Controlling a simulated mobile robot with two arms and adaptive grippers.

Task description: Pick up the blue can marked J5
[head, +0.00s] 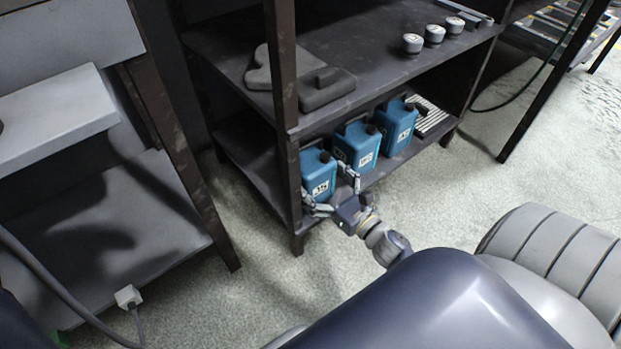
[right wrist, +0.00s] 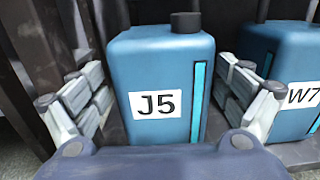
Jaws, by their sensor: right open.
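The blue can marked J5 (right wrist: 158,70) stands upright and fills the middle of the right wrist view. It has a white label, a dark cap and a light blue stripe. In the head view the J5 can (head: 318,168) is the leftmost of three blue cans on the lower shelf, its label too small to read surely. My right gripper (head: 331,190) is open at the front of this can. In the right wrist view its fingers (right wrist: 163,78) are spread on either side of the can, with gaps showing. My left gripper is not in view.
A second blue can marked W7 (right wrist: 290,75) stands close on the right, near the right finger. A third blue can (head: 396,127) is farther along, beside a ribbed light item (head: 432,117). A dark shelf post (head: 283,110) rises just left of the J5 can. The upper shelf (head: 375,50) overhangs the cans.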

